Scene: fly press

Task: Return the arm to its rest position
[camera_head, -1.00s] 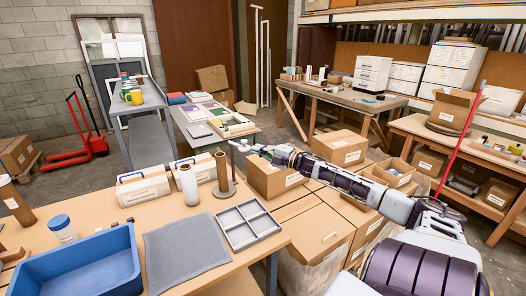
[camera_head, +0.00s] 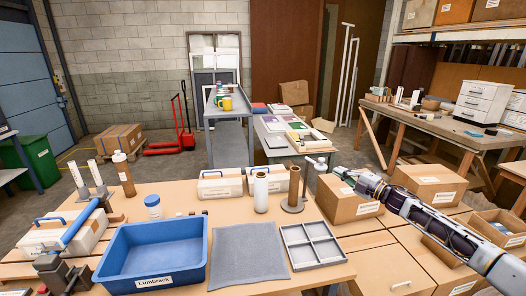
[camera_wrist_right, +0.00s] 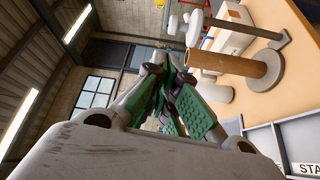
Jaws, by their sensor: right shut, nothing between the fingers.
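My right arm comes in from the right in the head view, and its gripper (camera_head: 341,172) hangs beyond the table's right end, near a cardboard box. In the right wrist view my right gripper (camera_wrist_right: 180,100) shows green finger pads drawn together with nothing between them. A stand with a brown tube (camera_head: 294,186) is just left of the gripper in the head view. The stand's round base (camera_wrist_right: 265,72) also shows in the right wrist view. I cannot tell how far apart gripper and stand are. My left gripper is not in view.
The work table holds a blue bin (camera_head: 152,254), a grey mat (camera_head: 246,252), a divided tray (camera_head: 312,246), a white roll (camera_head: 261,192) and a blue-handled device (camera_head: 82,226). Cardboard boxes (camera_head: 343,201) crowd below and beside my right arm. The floor behind is partly clear.

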